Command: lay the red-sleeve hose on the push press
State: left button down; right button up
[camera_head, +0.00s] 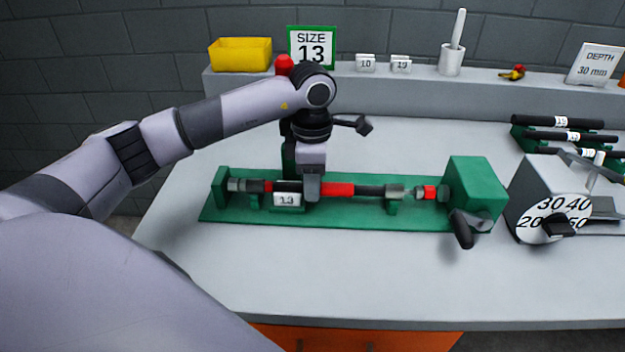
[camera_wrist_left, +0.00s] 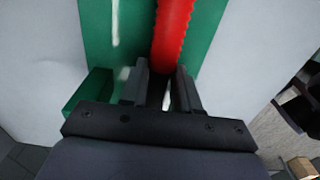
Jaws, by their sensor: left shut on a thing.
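The red-sleeve hose (camera_head: 370,190) is black with a red sleeve (camera_head: 338,189) around its middle and metal ends. It lies lengthwise along the green push press (camera_head: 300,217), level with its supports; whether it rests fully in them I cannot tell. My left gripper (camera_head: 313,194) comes down from above and is shut on the hose at the sleeve. In the left wrist view the red sleeve (camera_wrist_left: 172,35) runs between the two dark fingers (camera_wrist_left: 163,88), which hide part of it. My right gripper is not in view.
A green block with a dark handle (camera_head: 463,230) forms the press's right end. A grey box with a numbered dial (camera_head: 553,218) stands beside it. A green rack of dark hoses (camera_head: 565,136) is at the right. A "SIZE 13" sign (camera_head: 312,47) stands behind. The front tabletop (camera_head: 330,275) is clear.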

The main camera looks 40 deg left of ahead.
pick_arm(q)
jog(key=shift+f, duration=0.1)
jog(key=c, duration=0.7)
grip_release()
jog(key=shift+f, duration=0.1)
jog(key=shift+c, duration=0.2)
notch_tip(320, 180, up, 7)
jog(key=shift+r, duration=0.15)
jog(key=shift+s, duration=0.1)
